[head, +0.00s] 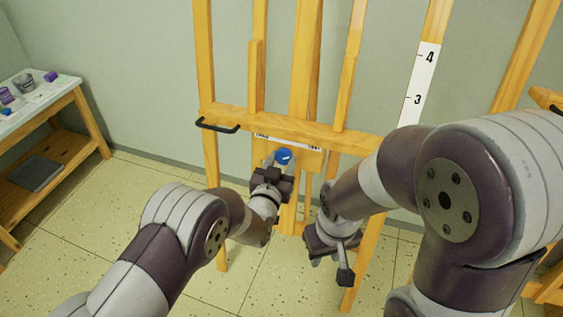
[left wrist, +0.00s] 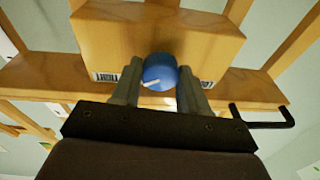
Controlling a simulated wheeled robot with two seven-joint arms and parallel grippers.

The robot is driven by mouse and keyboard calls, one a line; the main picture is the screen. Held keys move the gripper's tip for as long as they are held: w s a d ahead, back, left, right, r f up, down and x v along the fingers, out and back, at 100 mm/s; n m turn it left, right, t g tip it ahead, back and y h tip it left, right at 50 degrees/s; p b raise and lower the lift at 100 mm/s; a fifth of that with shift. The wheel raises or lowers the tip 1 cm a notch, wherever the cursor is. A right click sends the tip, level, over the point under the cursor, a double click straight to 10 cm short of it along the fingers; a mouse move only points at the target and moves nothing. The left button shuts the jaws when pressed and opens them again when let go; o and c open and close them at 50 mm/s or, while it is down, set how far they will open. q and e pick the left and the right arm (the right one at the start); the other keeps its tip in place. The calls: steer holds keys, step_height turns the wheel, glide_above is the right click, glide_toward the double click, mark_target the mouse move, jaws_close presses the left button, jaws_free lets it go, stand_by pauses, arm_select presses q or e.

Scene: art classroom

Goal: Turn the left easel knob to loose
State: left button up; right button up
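The knob (head: 283,156) is blue and round, with a white pointer mark, on a wooden block of the easel (head: 300,130). In the left wrist view the knob (left wrist: 160,72) sits between the fingers of my left gripper (left wrist: 160,88), one at each side, and they appear to touch it. The pointer runs left and slightly down, toward the TIGHT label (left wrist: 131,74). A second label (left wrist: 206,83) is partly hidden behind the right finger. In the head view my left gripper (head: 279,166) reaches up to the knob. My right gripper (head: 332,268) hangs empty, fingers apart, at the lower right.
A black handle (head: 218,126) sticks out of the easel's crossbar, left of the knob. A side table (head: 60,95) with cups stands at the far left. Tiled floor is open between.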

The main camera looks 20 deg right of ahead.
arm_select(q)
steer(key=shift+n, duration=0.3)
steer(key=shift+n+y+b, duration=0.3)
steer(key=shift+n, duration=0.8)
steer(key=n+y+b, duration=0.1)
steer(key=n, duration=0.4)
steer(key=shift+d, duration=0.1)
steer(key=n, duration=0.3)
steer(key=shift+n+y+b, duration=0.4)
steer(key=n+b, duration=0.1)
steer(key=n, duration=0.1)
steer(key=shift+r+n+g, duration=0.1)
steer(key=shift+n+g, duration=0.2)
steer(key=shift+n, duration=0.1)
steer(key=n+b, duration=0.2)
steer(key=n, duration=0.2)
steer(key=shift+g+y+b, duration=0.3)
steer(key=shift+g, duration=0.1)
steer(key=n+b, duration=0.3)
steer(key=n, duration=0.1)
steer(key=shift+r+g+b, duration=0.1)
steer(key=shift+g+b, duration=0.2)
steer(key=shift+b, duration=0.1)
steer(key=shift+r+n+b, duration=0.25)
steer(key=shift+n+b, duration=0.8)
steer(key=shift+n, duration=0.05)
